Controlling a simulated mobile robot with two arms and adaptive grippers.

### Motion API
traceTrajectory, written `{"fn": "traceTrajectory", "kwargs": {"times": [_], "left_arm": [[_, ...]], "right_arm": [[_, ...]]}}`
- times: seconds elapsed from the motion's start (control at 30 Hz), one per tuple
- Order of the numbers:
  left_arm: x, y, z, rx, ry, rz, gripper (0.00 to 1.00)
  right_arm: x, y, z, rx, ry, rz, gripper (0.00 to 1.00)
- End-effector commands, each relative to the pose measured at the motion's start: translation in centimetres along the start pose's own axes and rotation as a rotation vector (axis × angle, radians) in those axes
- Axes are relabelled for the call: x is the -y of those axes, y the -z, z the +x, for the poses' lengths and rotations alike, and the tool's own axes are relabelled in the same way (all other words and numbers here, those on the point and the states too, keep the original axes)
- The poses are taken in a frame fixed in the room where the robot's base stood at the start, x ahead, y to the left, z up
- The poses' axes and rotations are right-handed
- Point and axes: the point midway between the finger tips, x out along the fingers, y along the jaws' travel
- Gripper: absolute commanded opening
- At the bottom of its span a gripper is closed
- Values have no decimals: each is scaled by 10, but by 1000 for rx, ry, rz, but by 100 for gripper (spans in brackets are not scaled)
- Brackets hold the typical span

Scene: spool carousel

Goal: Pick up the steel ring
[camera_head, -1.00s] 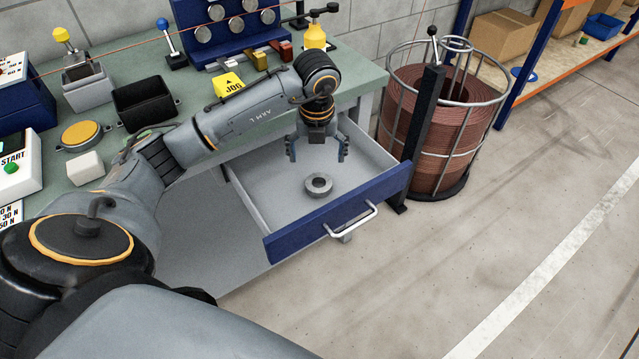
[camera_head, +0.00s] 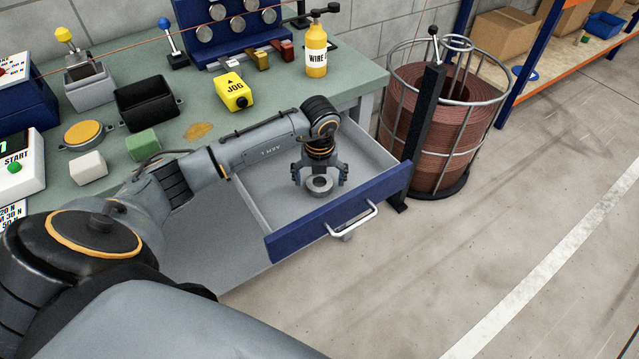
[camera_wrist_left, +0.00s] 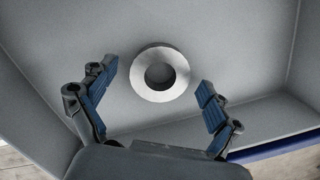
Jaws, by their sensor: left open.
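The steel ring (camera_head: 319,185) lies flat on the floor of the open drawer (camera_head: 338,223), towards its front. It also shows in the left wrist view as a bright metal ring (camera_wrist_left: 160,51) with a dark hole. My left gripper (camera_head: 320,181) hangs down into the drawer over the ring, fingers spread. In the left wrist view the two blue-padded fingers (camera_wrist_left: 157,90) stand apart on either side below the ring, and I see no contact with it. My right gripper is not in view.
On the green bench stand a yellow JOG box (camera_head: 233,92), a wire lube bottle (camera_head: 316,52) and a black bin (camera_head: 147,103). A copper wire spool (camera_head: 415,120) in a cage stands right of the drawer.

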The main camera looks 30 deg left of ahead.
Motion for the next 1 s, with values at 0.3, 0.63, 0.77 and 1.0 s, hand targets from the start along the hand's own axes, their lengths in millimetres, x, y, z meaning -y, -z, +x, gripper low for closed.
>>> {"fn": "traceTrajectory", "kwargs": {"times": [0.3, 0.63, 0.77, 1.0], "left_arm": [[0, 0, 0, 0, 0, 0, 30], [0, -1, -2, 1, 1, 0, 28], [1, -2, -11, 2, 3, 0, 28], [-4, 6, -48, 3, 2, 4, 28]], "right_arm": [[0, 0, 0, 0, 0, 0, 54], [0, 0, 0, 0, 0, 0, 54], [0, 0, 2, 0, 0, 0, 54], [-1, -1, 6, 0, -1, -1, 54]]}}
